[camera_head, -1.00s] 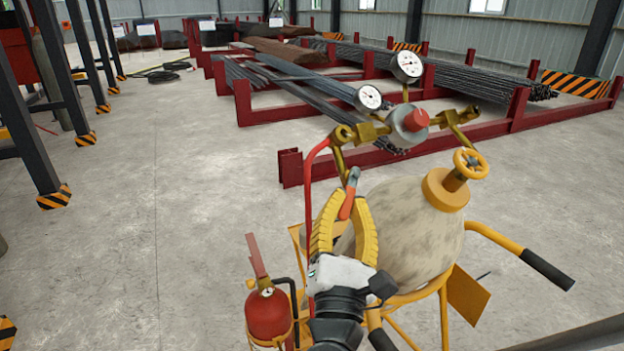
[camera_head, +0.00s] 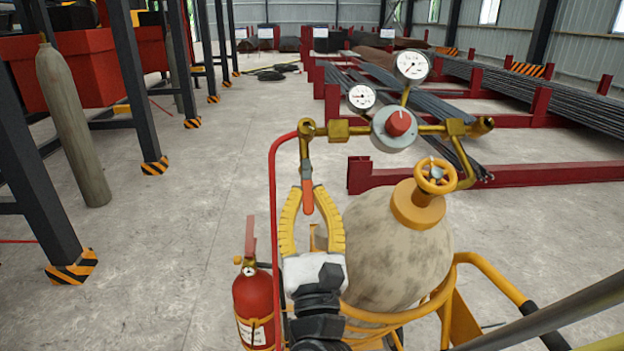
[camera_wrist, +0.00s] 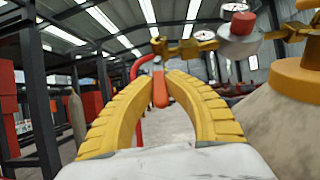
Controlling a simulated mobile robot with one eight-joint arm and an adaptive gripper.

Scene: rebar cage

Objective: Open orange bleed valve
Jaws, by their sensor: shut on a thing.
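The orange bleed valve handle (camera_head: 308,197) hangs down from the brass fitting at the left end of the regulator manifold. My gripper (camera_head: 309,193) has its yellow fingers shut on this handle, one on each side near the tips. The orange handle (camera_wrist: 160,90) also shows between the fingertips (camera_wrist: 162,76) in the wrist view, pointing down toward the palm. The fingers hide part of the handle's sides.
The regulator with a red knob (camera_head: 396,124) and two gauges sits right of the valve. A gas cylinder (camera_head: 395,250) with a yellow handwheel (camera_head: 436,176) stands below. A red hose (camera_head: 272,210) and fire extinguisher (camera_head: 258,300) are close on the left.

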